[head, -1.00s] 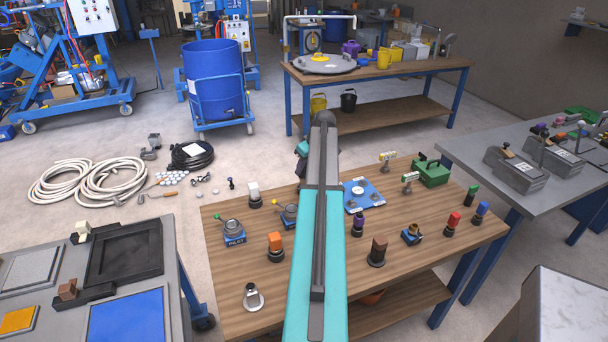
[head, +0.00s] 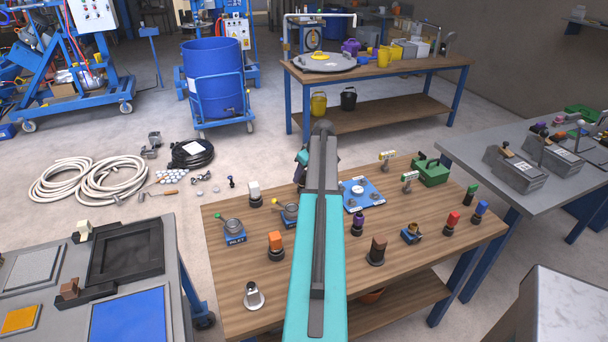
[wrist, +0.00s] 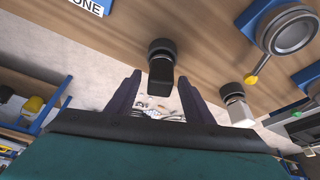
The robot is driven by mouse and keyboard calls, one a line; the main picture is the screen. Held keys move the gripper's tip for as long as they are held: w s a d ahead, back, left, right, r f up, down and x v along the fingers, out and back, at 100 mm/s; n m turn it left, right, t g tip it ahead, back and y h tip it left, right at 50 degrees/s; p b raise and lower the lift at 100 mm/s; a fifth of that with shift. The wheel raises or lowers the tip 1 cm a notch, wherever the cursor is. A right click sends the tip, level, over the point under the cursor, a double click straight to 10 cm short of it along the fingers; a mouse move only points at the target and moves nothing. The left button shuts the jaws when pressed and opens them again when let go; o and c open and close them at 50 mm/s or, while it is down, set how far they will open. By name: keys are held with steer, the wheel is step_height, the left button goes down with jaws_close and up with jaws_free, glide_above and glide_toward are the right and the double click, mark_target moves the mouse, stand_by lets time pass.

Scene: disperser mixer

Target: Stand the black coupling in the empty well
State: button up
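The black coupling (wrist: 160,66), a dark block on a round black collar, stands on the wooden table in the wrist view. My gripper (wrist: 160,80) is open, one purple-grey finger on each side of the coupling's block end; no grip on it shows. In the head view my teal arm hides the coupling, and the gripper (head: 301,167) shows only in part. A blue plate (head: 351,208) with round fittings lies right of my arm. I cannot make out which well is empty.
A white-topped coupling (wrist: 234,106) stands close beside my gripper. A grey cup on a blue base (wrist: 287,34) with a yellow knob is nearby. Orange (head: 275,242), brown (head: 378,249) and purple (head: 357,222) couplings stand on the table. A green box (head: 432,173) is at the right.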

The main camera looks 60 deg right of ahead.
stand_by(0.3)
steer(key=shift+r, duration=0.2)
steer(key=b+v, duration=0.2)
steer(key=v, duration=1)
steer(key=shift+b, duration=0.3)
steer(key=shift+d+f, duration=0.1)
stand_by(0.4)
